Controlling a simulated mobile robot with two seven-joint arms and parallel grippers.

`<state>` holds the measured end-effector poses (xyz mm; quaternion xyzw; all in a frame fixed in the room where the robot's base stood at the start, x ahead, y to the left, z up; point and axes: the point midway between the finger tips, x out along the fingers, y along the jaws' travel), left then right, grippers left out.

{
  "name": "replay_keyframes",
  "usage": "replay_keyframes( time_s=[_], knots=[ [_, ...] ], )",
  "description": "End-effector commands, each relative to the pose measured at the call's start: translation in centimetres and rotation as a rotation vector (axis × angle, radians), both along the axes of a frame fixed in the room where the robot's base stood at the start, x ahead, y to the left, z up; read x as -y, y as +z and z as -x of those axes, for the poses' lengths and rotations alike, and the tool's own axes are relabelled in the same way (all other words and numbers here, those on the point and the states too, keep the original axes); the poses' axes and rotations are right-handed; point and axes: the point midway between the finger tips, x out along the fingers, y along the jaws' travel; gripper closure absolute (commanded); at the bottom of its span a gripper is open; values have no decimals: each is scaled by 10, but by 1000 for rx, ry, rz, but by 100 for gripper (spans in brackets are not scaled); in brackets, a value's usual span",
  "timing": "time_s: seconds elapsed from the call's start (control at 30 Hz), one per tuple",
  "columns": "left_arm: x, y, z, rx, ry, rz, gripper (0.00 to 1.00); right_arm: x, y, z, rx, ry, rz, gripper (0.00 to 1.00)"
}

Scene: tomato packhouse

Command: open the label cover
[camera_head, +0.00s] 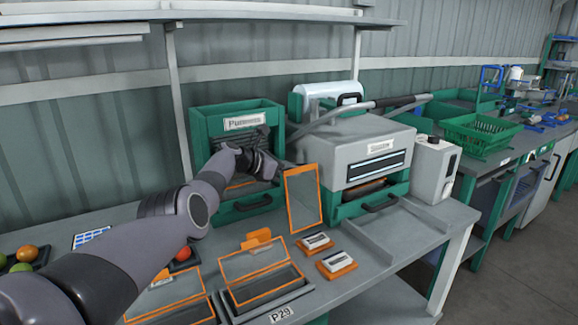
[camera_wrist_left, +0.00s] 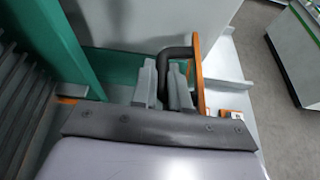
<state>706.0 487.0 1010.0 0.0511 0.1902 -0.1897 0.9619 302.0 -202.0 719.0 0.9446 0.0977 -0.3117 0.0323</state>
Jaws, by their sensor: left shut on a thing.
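An orange-framed grey panel (camera_head: 303,198), which looks like the label cover, stands upright between the green punnet box and the grey machine (camera_head: 365,150). It is turned out at an angle; its hinge is hard to make out. My left gripper (camera_head: 270,166) is at the panel's left side, by its upper edge. In the left wrist view my left gripper (camera_wrist_left: 163,88) is shut on a bent black handle (camera_wrist_left: 178,54). The handle meets the panel, seen edge-on as an orange strip (camera_wrist_left: 197,75). My right gripper is not in view.
A green box (camera_head: 239,117) marked Punnets stands behind my left arm. Orange-edged trays (camera_head: 268,285) and two small orange blocks (camera_head: 316,243) lie in front. Tomatoes (camera_head: 27,252) are at the far left.

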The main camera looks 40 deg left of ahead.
Motion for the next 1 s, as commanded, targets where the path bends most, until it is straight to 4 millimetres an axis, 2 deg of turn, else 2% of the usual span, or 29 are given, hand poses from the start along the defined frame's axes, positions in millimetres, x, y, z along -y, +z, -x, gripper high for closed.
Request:
replay_keyframes(
  time_s=[0.03,0.6,0.63,0.67,1.0],
  knots=[
    [-1,9,-2,15,7,9,100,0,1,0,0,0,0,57],
    [-1,8,-2,10,9,25,100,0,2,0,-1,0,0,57],
    [-1,8,-2,10,9,25,82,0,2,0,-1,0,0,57],
    [-1,8,-2,10,9,25,75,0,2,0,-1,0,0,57],
    [0,3,0,-1,4,22,75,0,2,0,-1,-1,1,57]
  ],
)
